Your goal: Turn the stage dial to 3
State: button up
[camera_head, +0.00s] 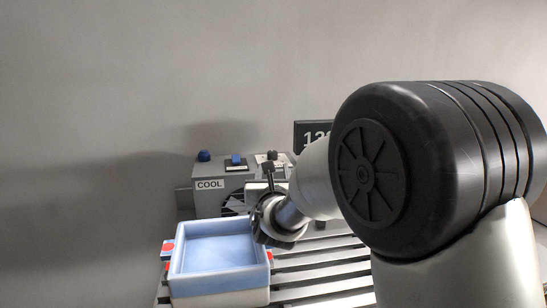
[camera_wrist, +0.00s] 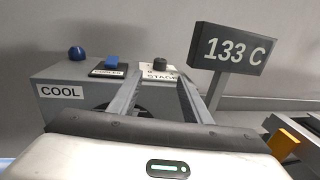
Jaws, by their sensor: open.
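The stage dial (camera_wrist: 160,64) is a small dark knob on a white plate marked STAGE, on top of the grey COOL box. In the head view the dial (camera_head: 271,155) shows small behind my gripper, and its setting is too small to read. My gripper (camera_wrist: 158,92) is open, its two fingers apart and pointing towards the dial. The dial appears between the fingers in the wrist view; I cannot tell how far beyond the fingertips it is. In the head view my arm hides much of my gripper (camera_head: 268,180).
The grey COOL box (camera_head: 208,198) also bears a blue knob (camera_wrist: 77,53) and a blue switch (camera_wrist: 112,62). A display reading 133 C (camera_wrist: 234,50) stands to the right. A pale blue tray (camera_head: 220,282) sits on the slatted conveyor (camera_head: 320,272). An orange part (camera_wrist: 283,143) is at lower right.

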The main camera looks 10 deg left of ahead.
aim_at(271, 154)
jog(key=w, duration=0.4)
jog(key=w+a, duration=0.1)
jog(key=w, duration=0.8)
jog(key=shift+a, duration=0.2)
jog(key=c, duration=1)
jog(key=shift+a+r+m+h+p, duration=0.35)
jog(key=shift+h+p, duration=0.25)
jog(key=shift+p, duration=0.3)
jog(key=shift+c, duration=0.2)
jog(key=shift+m+h+p, duration=0.75)
jog(key=shift+h+p, duration=0.25)
jog(key=shift+p, duration=0.1)
jog(key=shift+f+m+h+p, duration=0.25)
jog(key=shift+m+h+p, duration=0.3)
jog(key=shift+h, duration=0.35)
jog(key=shift+d, duration=0.1)
jog(key=o, duration=1)
jog(key=shift+o, duration=0.2)
jog(key=shift+f, duration=0.1)
